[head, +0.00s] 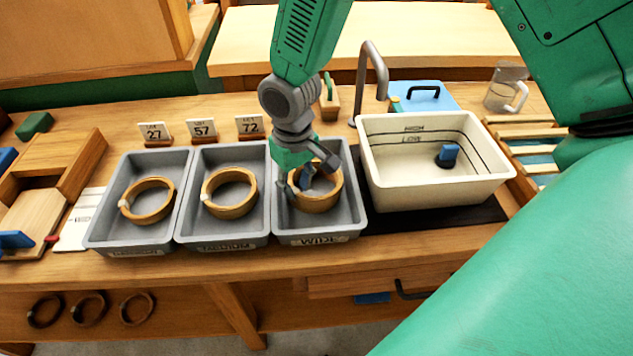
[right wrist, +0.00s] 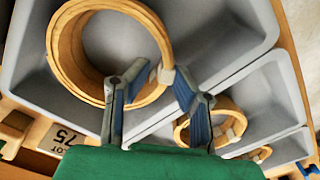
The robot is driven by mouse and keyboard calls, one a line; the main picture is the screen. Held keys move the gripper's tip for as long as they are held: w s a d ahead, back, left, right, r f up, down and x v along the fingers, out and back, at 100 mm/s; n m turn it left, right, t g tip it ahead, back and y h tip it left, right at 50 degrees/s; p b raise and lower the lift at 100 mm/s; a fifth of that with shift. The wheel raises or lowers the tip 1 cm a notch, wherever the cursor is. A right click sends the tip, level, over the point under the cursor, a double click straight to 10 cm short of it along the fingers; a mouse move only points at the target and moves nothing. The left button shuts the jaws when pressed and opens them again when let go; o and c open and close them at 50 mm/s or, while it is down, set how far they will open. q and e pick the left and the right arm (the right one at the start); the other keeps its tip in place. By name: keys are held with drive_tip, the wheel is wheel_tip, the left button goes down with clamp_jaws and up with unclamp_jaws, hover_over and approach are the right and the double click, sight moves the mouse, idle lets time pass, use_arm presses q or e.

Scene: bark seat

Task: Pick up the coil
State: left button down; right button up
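Three pale wooden coils lie in grey trays: one in the left tray (head: 150,200), one in the middle tray (head: 229,193), and one coil (head: 318,200) in the right tray (head: 350,215). My right gripper (head: 303,190) reaches down into the right tray at that coil. In the right wrist view the gripper (right wrist: 155,105) has its fingers apart, one on each side of the near wall of the large coil (right wrist: 70,50), by its pale tag. Gaps show between the fingers and the wall; firm contact cannot be seen. My left gripper is not in view.
A cream basin (head: 435,190) with a blue-handled object (head: 448,154) stands right of the trays, below a grey tap (head: 370,70). Number cards (head: 202,131) stand behind the trays. A clear jug (head: 506,88) is at the back right. Dark rings (head: 88,308) hang below the bench.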

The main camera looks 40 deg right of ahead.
drive_tip(key=shift+a+f, duration=0.15)
drive_tip(key=shift+f, duration=0.65)
drive_tip(key=shift+a+r, duration=0.1)
drive_tip(key=shift+a, duration=0.15)
clamp_jaws()
drive_tip(key=shift+d, duration=0.15)
